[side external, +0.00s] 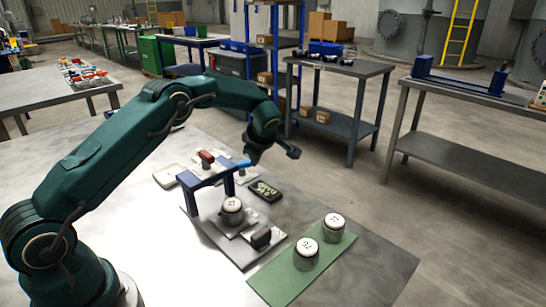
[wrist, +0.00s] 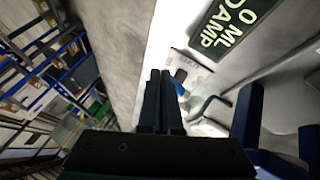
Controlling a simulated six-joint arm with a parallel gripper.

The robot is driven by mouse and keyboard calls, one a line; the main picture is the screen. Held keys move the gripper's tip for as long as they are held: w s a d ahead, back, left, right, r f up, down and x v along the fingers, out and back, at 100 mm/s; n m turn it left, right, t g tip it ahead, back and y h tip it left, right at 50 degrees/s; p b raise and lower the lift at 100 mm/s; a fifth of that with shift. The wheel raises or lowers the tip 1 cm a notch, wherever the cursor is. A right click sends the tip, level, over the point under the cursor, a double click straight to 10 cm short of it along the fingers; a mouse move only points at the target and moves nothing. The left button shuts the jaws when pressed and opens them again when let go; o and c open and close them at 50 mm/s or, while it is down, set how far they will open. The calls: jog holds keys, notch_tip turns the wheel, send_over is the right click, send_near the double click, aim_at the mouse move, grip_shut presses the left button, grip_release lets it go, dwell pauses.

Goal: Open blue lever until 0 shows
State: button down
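The blue lever (side external: 244,163) shows as a short bright blue handle behind the blue press frame (side external: 208,177). It also shows in the wrist view as a small bright blue piece (wrist: 181,75) just right of my fingertips. My gripper (wrist: 160,74) has its two dark fingers side by side with nothing visible between them; it looks shut. In the side view my gripper (side external: 253,158) is right by the lever; I cannot tell whether they touch. A dark display (side external: 265,190) lies beside the press; in the wrist view the display (wrist: 228,22) reads "0 ML DAMP".
A red-handled part (side external: 206,156) stands left of the lever. A white-topped weight (side external: 232,204) sits in the press, and two more, one weight (side external: 306,247) and another weight (side external: 333,221), stand on a green mat (side external: 283,283). The table right of the display is clear.

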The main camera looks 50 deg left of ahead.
jog(key=shift+w+a, duration=0.25)
jog(key=shift+w, duration=0.15)
dwell(0.8)
